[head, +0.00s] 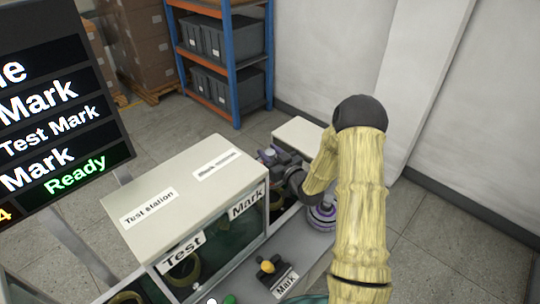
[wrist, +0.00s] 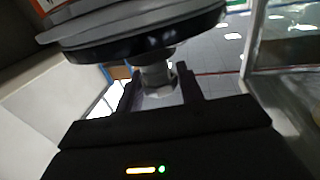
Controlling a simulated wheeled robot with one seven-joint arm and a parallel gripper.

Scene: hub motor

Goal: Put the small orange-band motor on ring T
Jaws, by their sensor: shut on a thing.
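My gripper (wrist: 158,84) is shut on the shaft of a motor (wrist: 140,28), a wide dark grey disc at the top of the wrist view. No orange band can be made out on it. In the head view my gripper (head: 276,160) is beyond the right end of the test station, partly hidden by my arm. The test station (head: 180,185) is a cream-topped cabinet with windows labelled Test and Mark. A yellowish ring (head: 184,272) shows behind the Test window; I cannot read a T on it.
A purple-banded round thing (head: 322,214) is beside my wrist. A yellow control (head: 267,265) with a Mark label is in front of the cabinet. The screen (head: 60,110) at left reads Ready. A shelf rack (head: 232,60) with grey bins stands behind; open floor lies at right.

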